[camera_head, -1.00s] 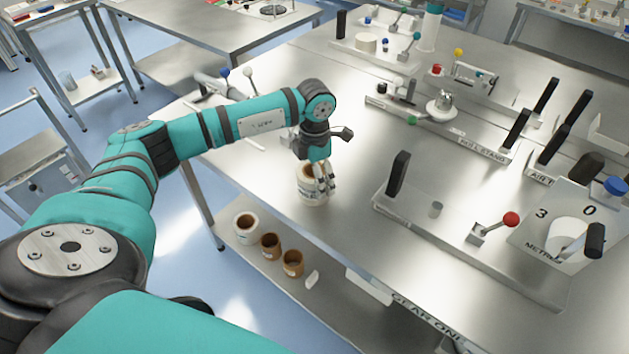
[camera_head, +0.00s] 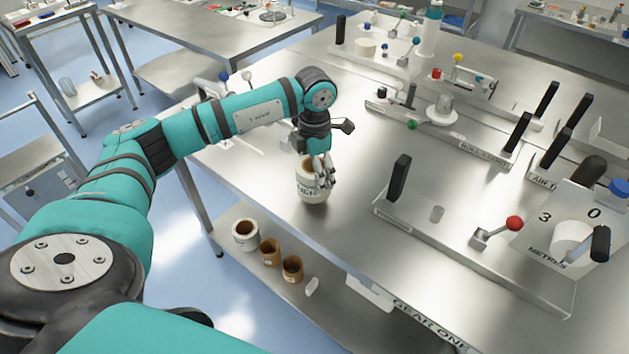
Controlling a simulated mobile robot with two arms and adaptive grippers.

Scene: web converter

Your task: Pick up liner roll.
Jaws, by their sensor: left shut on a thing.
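A white roll with a brown core, which I take to be the liner roll (camera_head: 311,189), stands upright at the left part of the steel table (camera_head: 330,245). My left gripper (camera_head: 322,177) comes down on it from above and is shut on its wall, with fingers at the near right side of its rim. The gripper hides part of the roll's top. I cannot tell whether the roll's base touches the table. My right gripper is not in view.
A lower shelf holds another white roll (camera_head: 245,235) and two brown cores (camera_head: 270,252). To the right stand a plate with a black post (camera_head: 399,178), a red-knobbed lever (camera_head: 513,223) and a metre dial panel (camera_head: 560,225). The roll stand (camera_head: 441,112) is behind. Table around the roll is clear.

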